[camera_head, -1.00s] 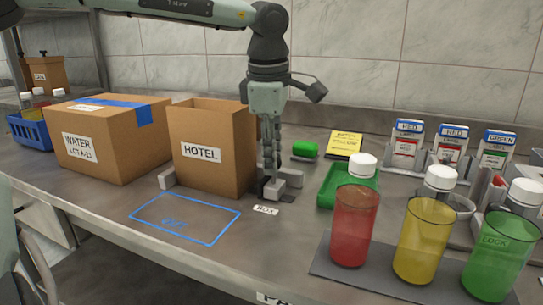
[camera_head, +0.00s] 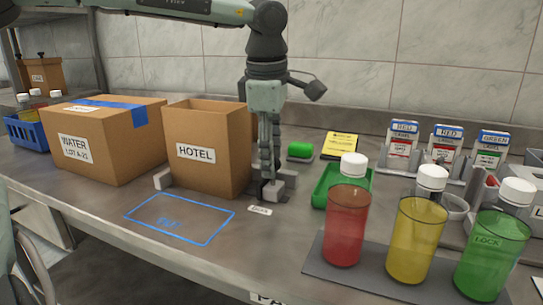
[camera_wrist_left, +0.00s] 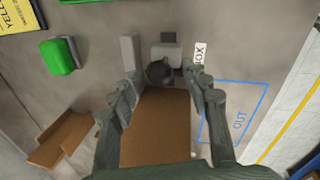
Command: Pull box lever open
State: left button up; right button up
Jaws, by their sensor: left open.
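The open cardboard box marked HOTEL (camera_head: 197,172) stands in the middle of the bench between grey end pieces. A grey block with a dark round knob, which looks like the lever (camera_wrist_left: 160,72), shows at the box's end in the left wrist view. My left gripper (camera_head: 268,184) points down at the box's right side, low near the bench. In the left wrist view the left gripper's fingers (camera_wrist_left: 165,90) are apart, one on each side of the box edge and near the knob. Contact with the knob cannot be told. The right gripper is not in view.
A taped WATER box (camera_head: 105,145) stands left of the HOTEL box. A blue OUT outline (camera_head: 180,217) marks clear bench in front. A green tray (camera_head: 322,190) and red, yellow and green bottles (camera_head: 415,240) stand to the right. A green button (camera_head: 300,150) sits behind.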

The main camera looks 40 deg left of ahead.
pick_arm(q)
notch_tip(320, 180, up, 11)
jog(key=s, duration=0.2)
jog(key=shift+d+r, duration=0.2)
jog(key=shift+d, duration=0.25)
